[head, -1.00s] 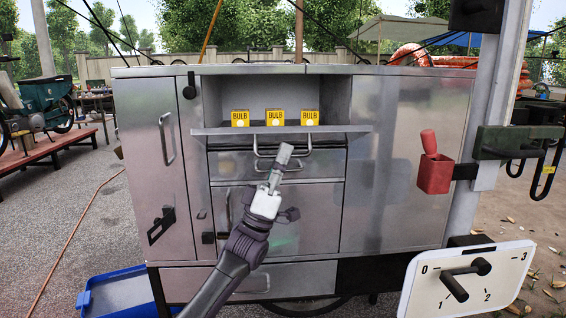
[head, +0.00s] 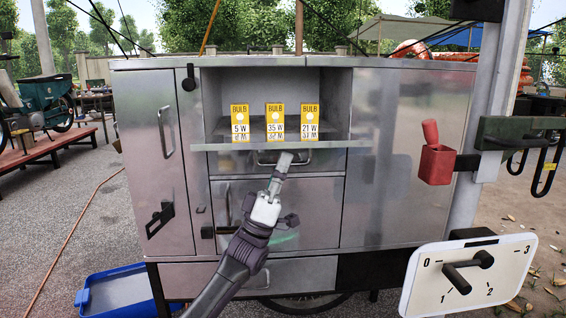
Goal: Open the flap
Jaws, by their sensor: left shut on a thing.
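The flap (head: 225,147) is a metal panel on the front of the steel cart, hinged along its lower edge. It is swung down and stands out nearly level, seen almost edge-on, below the open compartment. My left gripper (head: 284,160) is at the middle of the flap's front edge, from below. My right gripper is not in view.
Closed doors and drawers (head: 280,215) lie below and beside the compartment. A red cup (head: 436,165) hangs at the right. A white numbered switch panel (head: 470,278) stands front right. A blue bin (head: 115,290) sits on the ground at the left.

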